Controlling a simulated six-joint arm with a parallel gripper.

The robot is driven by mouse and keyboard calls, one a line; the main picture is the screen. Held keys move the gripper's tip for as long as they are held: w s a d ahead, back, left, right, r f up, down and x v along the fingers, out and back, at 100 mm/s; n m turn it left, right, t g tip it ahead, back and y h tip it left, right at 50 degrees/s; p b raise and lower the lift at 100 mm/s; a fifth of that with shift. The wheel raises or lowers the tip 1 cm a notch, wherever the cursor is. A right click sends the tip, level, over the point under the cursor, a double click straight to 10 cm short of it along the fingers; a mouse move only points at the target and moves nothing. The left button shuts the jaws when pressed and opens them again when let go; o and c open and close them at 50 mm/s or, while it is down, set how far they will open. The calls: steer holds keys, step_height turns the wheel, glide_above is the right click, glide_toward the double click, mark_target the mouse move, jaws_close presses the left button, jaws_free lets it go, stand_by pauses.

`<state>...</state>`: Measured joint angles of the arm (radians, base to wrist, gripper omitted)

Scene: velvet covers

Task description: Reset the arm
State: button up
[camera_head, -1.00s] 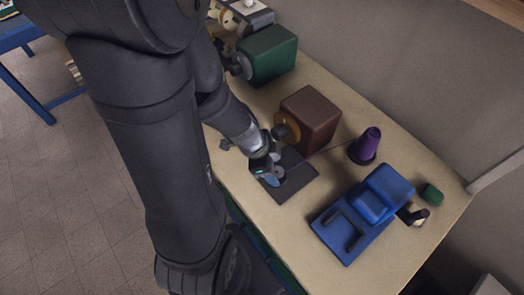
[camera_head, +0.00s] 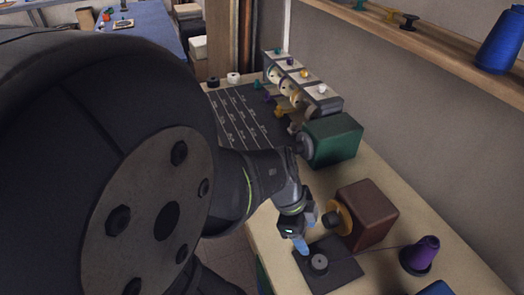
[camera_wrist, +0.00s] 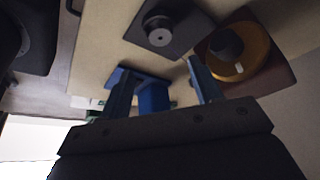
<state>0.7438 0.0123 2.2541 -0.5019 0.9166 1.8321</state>
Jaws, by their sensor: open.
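The brown box carries a yellow disc (camera_head: 343,212) with a dark hub, close to the right of my gripper. My arm covers the left of the head view.
A purple thread cone (camera_head: 424,252) stands right of the brown box, with a thin thread running leftwards. A green box (camera_head: 333,139) and a row of grey units with coloured tops (camera_head: 300,80) stand farther back. A shelf (camera_head: 430,35) runs along the wall.

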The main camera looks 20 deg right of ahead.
mark_target(319, 261)
steer(key=shift+f, duration=0.1)
stand_by(0.3)
steer(key=shift+x, duration=6.1)
steer(key=shift+a, duration=0.1)
steer(key=shift+w, duration=0.1)
